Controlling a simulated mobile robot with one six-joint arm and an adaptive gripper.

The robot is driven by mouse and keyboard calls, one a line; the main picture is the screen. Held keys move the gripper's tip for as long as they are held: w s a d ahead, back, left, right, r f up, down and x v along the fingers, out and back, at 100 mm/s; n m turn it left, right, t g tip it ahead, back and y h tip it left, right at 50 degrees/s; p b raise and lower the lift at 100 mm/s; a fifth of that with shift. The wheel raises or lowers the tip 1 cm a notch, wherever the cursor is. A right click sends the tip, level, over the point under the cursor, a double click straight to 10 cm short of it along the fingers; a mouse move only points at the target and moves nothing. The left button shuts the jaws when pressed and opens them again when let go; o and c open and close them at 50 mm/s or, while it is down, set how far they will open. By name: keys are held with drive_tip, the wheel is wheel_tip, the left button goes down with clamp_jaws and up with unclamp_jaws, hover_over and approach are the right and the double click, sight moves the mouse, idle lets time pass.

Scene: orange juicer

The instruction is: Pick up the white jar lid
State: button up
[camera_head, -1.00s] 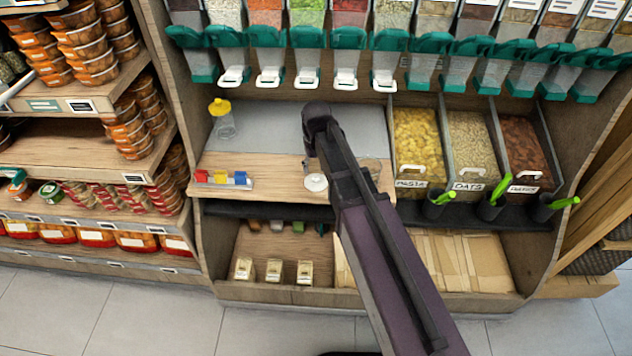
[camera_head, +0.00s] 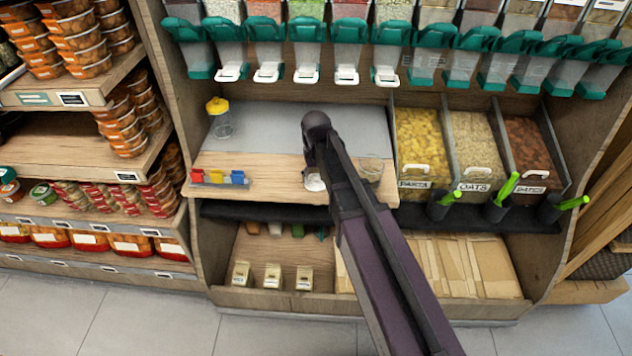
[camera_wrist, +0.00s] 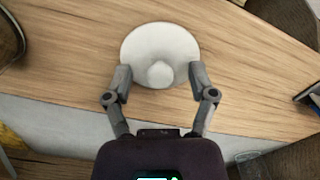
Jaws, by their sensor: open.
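The white jar lid (camera_wrist: 160,50) is a round disc with a small knob at its centre. It lies on the wooden strip of the counter. In the wrist view my gripper (camera_wrist: 160,80) is open, with one finger at each side of the lid's near half; I cannot tell whether they touch it.
A rack with red, yellow and blue pieces (camera_head: 219,179) sits at the front edge. A clear glass jar (camera_head: 371,167) is right of my arm. Bins and dispensers line the right and back.

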sight(316, 175)
idle(0.3)
clamp_jaws()
drive_tip(key=shift+r, duration=0.15)
idle(0.3)
wheel_tip(316, 175, up, 3)
drive_tip(key=p, duration=0.3)
drive_tip(key=shift+r+p, duration=0.2)
drive_tip(key=shift+p, duration=0.2)
drive_tip(key=s+d, duration=0.1)
drive_tip(key=s, duration=0.6)
drive_tip(key=s+d+r+p, duration=0.1)
drive_tip(key=s+d, duration=0.1)
drive_tip(key=s, duration=0.6)
drive_tip(key=shift+s+d+r, duration=0.15)
drive_tip(key=shift+s+d, duration=0.1)
drive_tip(key=shift+s, duration=0.05)
